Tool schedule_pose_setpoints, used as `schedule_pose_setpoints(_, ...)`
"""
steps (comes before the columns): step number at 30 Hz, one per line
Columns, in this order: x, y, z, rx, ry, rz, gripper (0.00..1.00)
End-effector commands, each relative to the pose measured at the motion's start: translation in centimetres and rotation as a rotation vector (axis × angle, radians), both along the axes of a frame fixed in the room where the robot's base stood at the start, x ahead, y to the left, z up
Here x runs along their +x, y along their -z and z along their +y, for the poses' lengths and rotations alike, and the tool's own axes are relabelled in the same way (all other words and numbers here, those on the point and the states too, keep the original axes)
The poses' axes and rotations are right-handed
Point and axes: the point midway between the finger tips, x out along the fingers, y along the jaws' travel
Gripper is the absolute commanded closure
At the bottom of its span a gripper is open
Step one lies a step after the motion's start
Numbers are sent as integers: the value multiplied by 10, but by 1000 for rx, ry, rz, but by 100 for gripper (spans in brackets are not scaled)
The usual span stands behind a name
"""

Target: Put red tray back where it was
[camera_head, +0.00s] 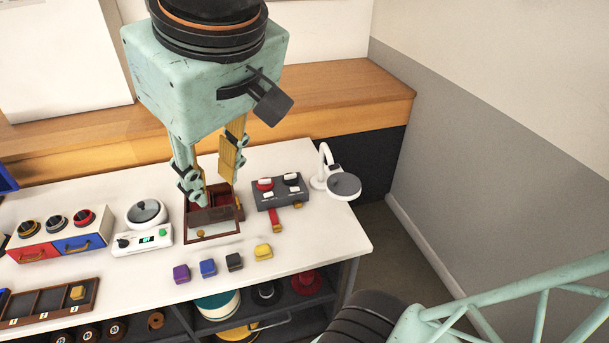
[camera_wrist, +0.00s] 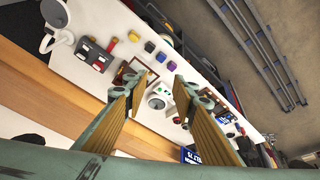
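A small dark-red tray or lining (camera_head: 222,197) shows inside a brown wooden box (camera_head: 215,229) on the white table in the head view; my fingers partly hide it, and I cannot tell whether it is a separate piece. The box has a small round knob at its front. My gripper (camera_head: 216,192) hangs over the box, fingers pointing down and spread apart, with nothing visible between them. In the wrist view my gripper (camera_wrist: 157,82) is also wide open; part of the wooden box (camera_wrist: 122,74) shows beside one finger.
Several coloured blocks (camera_head: 208,268) lie in front. The table's right front is clear.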

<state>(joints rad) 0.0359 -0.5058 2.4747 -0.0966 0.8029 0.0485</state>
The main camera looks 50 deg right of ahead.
Motion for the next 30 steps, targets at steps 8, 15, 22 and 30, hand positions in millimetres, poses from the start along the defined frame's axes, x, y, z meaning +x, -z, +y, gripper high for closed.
schedule_pose_setpoints(8,-46,2,28,59,-33,22,75)
schedule_pose_setpoints(15,-56,2,34,71,-43,28,75)
schedule_pose_setpoints(22,-56,2,33,71,-43,28,75)
schedule_pose_setpoints(30,-55,2,33,71,-43,28,75)
